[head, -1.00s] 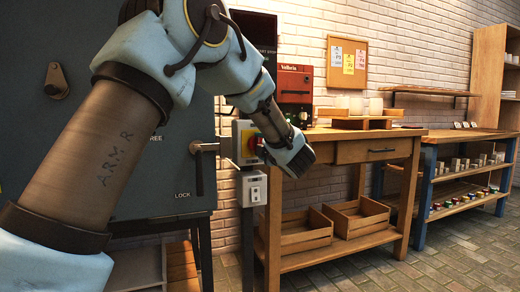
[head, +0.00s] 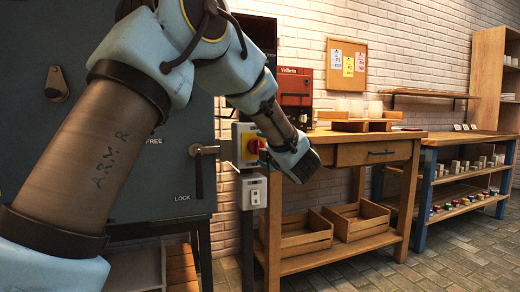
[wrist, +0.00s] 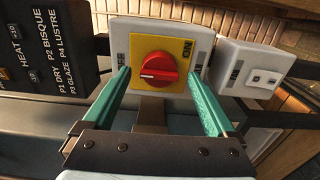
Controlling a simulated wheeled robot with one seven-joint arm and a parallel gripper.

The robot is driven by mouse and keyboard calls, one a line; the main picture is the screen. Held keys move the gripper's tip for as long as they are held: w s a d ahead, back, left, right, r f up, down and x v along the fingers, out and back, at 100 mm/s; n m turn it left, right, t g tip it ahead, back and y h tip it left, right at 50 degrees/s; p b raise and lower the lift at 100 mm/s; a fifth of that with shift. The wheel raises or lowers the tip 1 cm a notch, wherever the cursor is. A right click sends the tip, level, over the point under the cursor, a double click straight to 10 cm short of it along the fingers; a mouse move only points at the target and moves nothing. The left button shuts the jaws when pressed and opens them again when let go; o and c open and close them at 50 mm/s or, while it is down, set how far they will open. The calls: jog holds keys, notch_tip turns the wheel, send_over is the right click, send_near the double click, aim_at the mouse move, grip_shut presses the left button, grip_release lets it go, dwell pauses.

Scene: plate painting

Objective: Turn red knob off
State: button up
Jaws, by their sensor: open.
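The red knob (wrist: 158,72) sits on a yellow plate (wrist: 180,50) on a light grey switch box (wrist: 144,31). A white line on the knob lies about level across the wrist view. In the head view, my gripper (head: 266,154) is to the right of the yellow plate (head: 246,144), and the knob is mostly hidden.
A white outlet box (head: 252,191) is below the switch box. A dark kiln cabinet (head: 120,150) with a lock handle (head: 200,150) is on the left. A wooden workbench (head: 350,136) with crates (head: 356,219) below stands right behind my gripper.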

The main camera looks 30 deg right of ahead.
jog(key=s+a, duration=0.1)
jog(key=s, duration=0.7)
jog(key=shift+s, duration=0.4)
